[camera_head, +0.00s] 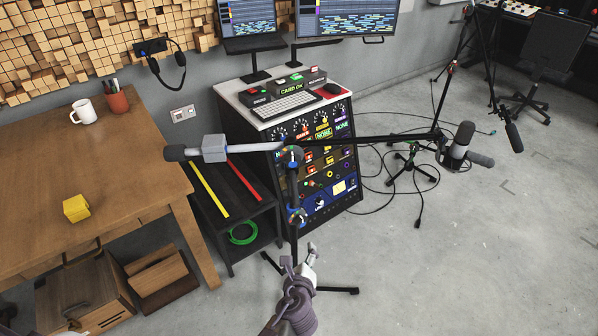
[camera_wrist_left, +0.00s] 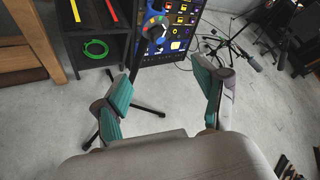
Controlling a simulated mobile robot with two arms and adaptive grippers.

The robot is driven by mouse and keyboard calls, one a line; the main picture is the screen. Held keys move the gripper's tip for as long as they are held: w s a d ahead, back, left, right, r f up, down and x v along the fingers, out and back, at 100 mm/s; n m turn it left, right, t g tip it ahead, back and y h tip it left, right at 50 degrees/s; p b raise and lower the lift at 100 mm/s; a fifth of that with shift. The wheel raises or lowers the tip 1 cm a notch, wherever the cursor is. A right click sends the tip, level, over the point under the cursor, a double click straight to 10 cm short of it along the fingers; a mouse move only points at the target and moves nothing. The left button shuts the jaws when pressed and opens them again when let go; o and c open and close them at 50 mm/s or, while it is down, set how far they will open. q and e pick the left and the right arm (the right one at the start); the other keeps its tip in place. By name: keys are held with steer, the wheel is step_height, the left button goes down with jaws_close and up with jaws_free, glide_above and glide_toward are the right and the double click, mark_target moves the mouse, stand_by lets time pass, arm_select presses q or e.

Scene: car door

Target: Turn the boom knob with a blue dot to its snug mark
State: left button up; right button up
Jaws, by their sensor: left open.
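A black boom stand stands in front of the rack. Its upper knob (camera_head: 291,156) sits where the boom meets the pole, and a lower knob (camera_head: 297,215) with blue and red colouring sits further down. A round knob (camera_wrist_left: 155,26) with a blue rim and red and orange marks shows in the left wrist view, beyond the fingers. The blue dot and snug mark are too small to make out. My left gripper (camera_head: 299,258) is open and empty, below and apart from the lower knob. Its teal-padded fingers (camera_wrist_left: 165,82) are spread in the left wrist view. My right gripper is not visible.
The boom (camera_head: 250,147) spans left to a grey weight and right towards a microphone (camera_head: 461,145). A control rack (camera_head: 335,165) stands behind. A wooden table (camera_head: 130,165) and a black shelf (camera_head: 250,215) are on the left. Stand legs and cables lie on the floor.

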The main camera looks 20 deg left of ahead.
arm_select(q)
step_height(320, 180, up, 8)
steer(key=w+m+t+y, duration=0.1)
steer(key=w+m+t, duration=0.1)
steer(key=m+t+y, duration=0.2)
steer(key=y, duration=0.1)
glide_toward(293, 162)
steer(key=x, duration=0.8)
steer(key=shift+w+a+r, duration=0.1)
steer(key=shift+w+a, duration=0.25)
steer(key=shift+w, duration=0.3)
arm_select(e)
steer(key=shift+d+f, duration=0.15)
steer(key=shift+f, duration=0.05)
arm_select(q)
steer(key=c, duration=1.1)
steer(key=shift+n, duration=0.3)
steer(key=shift+c, duration=0.2)
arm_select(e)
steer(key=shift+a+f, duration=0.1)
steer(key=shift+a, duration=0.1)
